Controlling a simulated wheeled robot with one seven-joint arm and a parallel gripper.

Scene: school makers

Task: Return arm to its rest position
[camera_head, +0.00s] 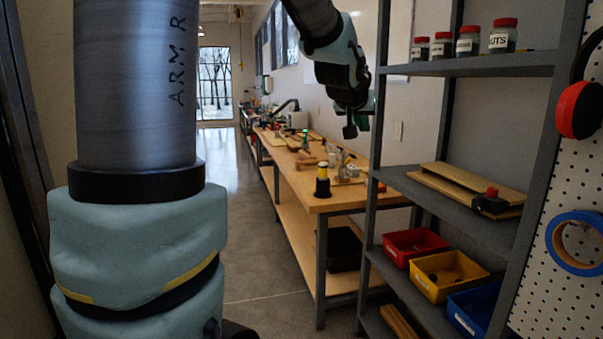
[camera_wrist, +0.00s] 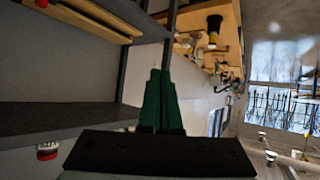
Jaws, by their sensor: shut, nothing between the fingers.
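My arm fills the left of the head view and arches over to the top middle. My gripper (camera_head: 350,130) hangs in the air in front of the wall, just left of the shelf rack and above the workbench's level. In the wrist view its green fingers (camera_wrist: 160,74) are together with nothing between them. In the head view the fingertips are small and partly hidden by the rack's post.
The grey shelf rack (camera_head: 455,205) is close on the right, with red-lidded jars (camera_head: 503,38), boards (camera_head: 460,185) and bins (camera_head: 448,275). A wooden workbench (camera_head: 300,183) with tools runs back. A pegboard (camera_head: 570,190) stands far right. The aisle floor (camera_head: 237,205) is clear.

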